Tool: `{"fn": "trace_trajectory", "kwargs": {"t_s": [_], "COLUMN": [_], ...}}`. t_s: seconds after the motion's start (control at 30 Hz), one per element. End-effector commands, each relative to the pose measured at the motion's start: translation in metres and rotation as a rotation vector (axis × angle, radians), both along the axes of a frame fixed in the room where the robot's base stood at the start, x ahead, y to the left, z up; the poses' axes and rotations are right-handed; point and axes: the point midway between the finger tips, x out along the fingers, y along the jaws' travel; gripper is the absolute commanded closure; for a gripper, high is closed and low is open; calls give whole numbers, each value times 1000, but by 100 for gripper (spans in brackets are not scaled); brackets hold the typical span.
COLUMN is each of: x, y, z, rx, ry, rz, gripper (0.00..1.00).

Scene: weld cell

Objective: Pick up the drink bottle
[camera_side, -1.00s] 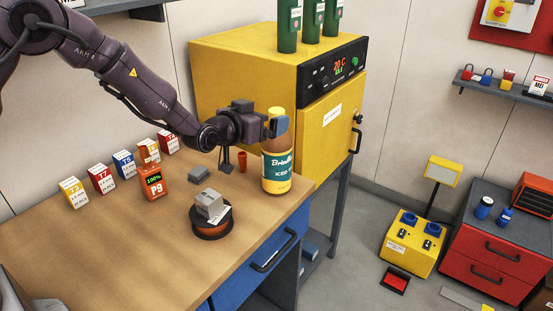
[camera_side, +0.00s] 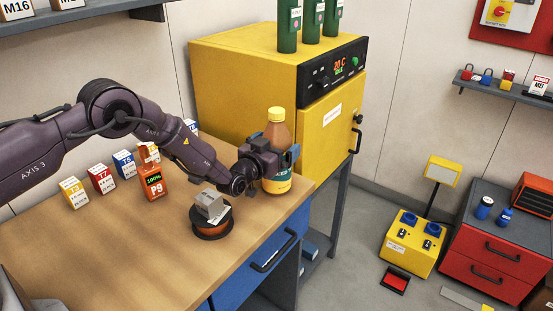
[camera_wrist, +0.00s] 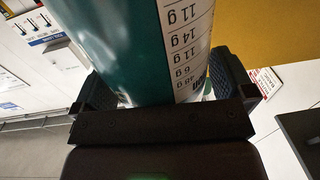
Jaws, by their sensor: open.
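The drink bottle (camera_side: 278,131) stands upright near the right end of the wooden bench, with a yellow cap, brown drink and a teal and yellow label. My gripper (camera_side: 279,160) is level with the bottle's middle, its jaws open on either side of it. In the wrist view the bottle's label (camera_wrist: 140,45) fills the space between the two fingers (camera_wrist: 165,85). The gripper hides part of the label in the side view. I see no lift of the bottle off the bench.
A grey box (camera_side: 208,204) sits on a dark and orange spool (camera_side: 211,227) just left of the bottle. A yellow oven (camera_side: 250,80) rises behind. The bench's front left is clear.

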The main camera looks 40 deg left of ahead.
Motion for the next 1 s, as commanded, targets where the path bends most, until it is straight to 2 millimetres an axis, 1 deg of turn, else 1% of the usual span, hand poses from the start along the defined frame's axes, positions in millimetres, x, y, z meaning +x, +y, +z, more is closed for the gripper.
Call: {"fn": "trace_trajectory", "kwargs": {"t_s": [0.27, 0.37, 0.4, 0.47, 0.5, 0.53, 0.83, 0.97, 1.0], "x": [2, 1, 1, 1, 1, 1, 2, 3, 3], "y": [0, 0, 0, 0, 0, 0, 0, 0, 0], "z": [0, 0, 0, 0, 0, 0, 5, 14, 19], "rx": [0, 0, 0, 0, 0, 0, 0, -1, -1], "ry": [1, 1, 1, 1, 0, 1, -6, -7, -7], "rz": [0, 0, 0, 0, 0, 0, 1, 0, 0], "gripper": [0, 21, 30, 44, 53, 59, 59, 59, 59]}}
